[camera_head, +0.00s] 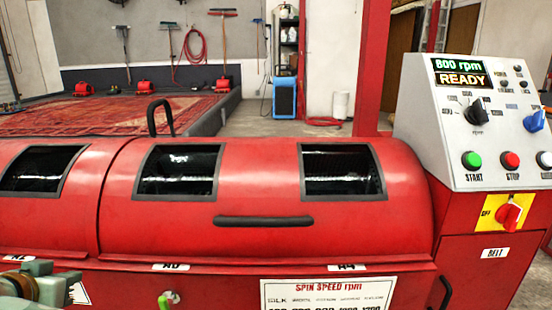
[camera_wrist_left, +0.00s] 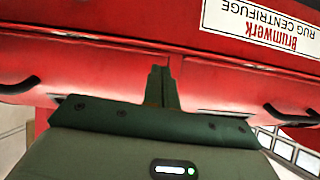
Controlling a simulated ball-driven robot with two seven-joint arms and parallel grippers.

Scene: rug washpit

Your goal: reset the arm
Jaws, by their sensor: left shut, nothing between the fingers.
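My left gripper (camera_wrist_left: 161,72) shows in the left wrist view with its two dark fingers together and nothing between them. It points toward the red front of the rug centrifuge (camera_wrist_left: 95,72), and I cannot tell how far off it is. In the head view, a grey-green part of my left arm shows in the lower left corner, in front of the centrifuge (camera_head: 260,250). The red lid has dark windows and a black handle (camera_head: 263,221). My right gripper is in neither view.
A control panel (camera_head: 480,110) at the right reads 800 rpm and READY, above a red rotary switch (camera_head: 508,216). A green-headed key (camera_head: 168,299) sticks out of the centrifuge's front.

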